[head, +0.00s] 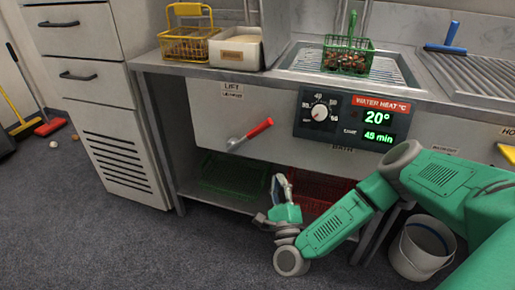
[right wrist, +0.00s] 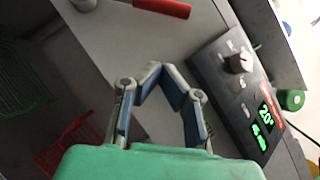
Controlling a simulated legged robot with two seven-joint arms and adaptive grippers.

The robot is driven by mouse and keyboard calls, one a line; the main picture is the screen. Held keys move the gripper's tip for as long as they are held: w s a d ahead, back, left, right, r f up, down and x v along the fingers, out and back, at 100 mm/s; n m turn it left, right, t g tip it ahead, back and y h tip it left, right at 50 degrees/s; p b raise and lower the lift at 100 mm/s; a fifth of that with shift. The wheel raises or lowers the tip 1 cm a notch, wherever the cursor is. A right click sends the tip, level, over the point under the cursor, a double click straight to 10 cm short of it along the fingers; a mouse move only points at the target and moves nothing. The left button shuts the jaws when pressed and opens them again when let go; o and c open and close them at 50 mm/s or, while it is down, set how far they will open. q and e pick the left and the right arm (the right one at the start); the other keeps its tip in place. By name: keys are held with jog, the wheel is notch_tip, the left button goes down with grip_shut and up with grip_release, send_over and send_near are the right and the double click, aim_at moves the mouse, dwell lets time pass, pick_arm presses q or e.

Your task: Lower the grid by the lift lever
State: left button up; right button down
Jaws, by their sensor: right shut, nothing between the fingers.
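The lift lever (head: 250,135) is on the front panel under the LIFT label, its red handle slanting up to the right. The red handle (right wrist: 163,7) also shows at the top of the right wrist view. My right gripper (head: 281,182) is below the lever and apart from it. In the right wrist view its fingertips (right wrist: 162,70) are together and empty. A green wire basket of brown chestnuts (head: 348,58) stands upright at the sink bath (head: 300,60). The grid under the basket is mostly hidden. My left gripper is not in view.
A control panel (head: 350,118) with a knob and green displays is right of the lever. Green (head: 232,178) and red (head: 318,188) baskets lie on the shelf below. A yellow basket (head: 188,45) and a beige bin (head: 237,46) stand on the counter. A bucket (head: 420,250) is at right.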

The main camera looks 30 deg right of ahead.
aim_at(250, 134)
jog(key=b+x, duration=0.1)
jog(key=x, duration=0.3)
jog(key=a+r+b+x, duration=0.1)
jog(key=x, duration=0.3)
jog(key=a+x, duration=0.1)
jog(key=x, duration=0.4)
jog(key=shift+w+r+b, duration=0.1)
jog(key=shift+r+b, duration=0.1)
jog(key=shift+b, duration=0.2)
